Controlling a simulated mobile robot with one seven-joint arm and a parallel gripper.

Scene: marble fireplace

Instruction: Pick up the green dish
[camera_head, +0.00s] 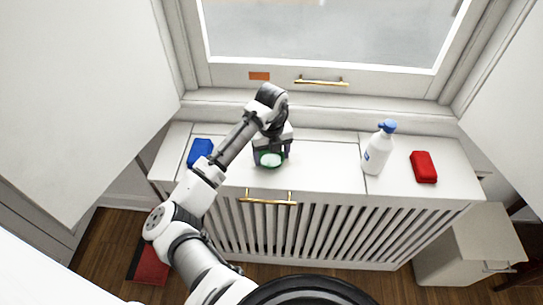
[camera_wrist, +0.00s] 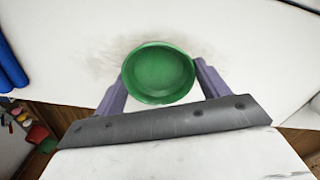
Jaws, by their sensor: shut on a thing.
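The green dish (camera_wrist: 158,73) is a small round bowl, seen from above in the wrist view between the two purple-grey fingers of my gripper (camera_wrist: 160,85). The fingers press on its left and right sides. In the head view the green dish (camera_head: 270,160) shows at my gripper (camera_head: 271,155), over the white cabinet top near its front edge. My gripper is shut on the dish. I cannot tell whether the dish touches the surface or is slightly above it.
A blue object (camera_head: 200,151) lies left of my gripper on the white cabinet top (camera_head: 325,165). A white spray bottle with a blue head (camera_head: 377,150) and a red object (camera_head: 424,167) stand to the right. The window (camera_head: 330,35) is behind. The surface between dish and bottle is clear.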

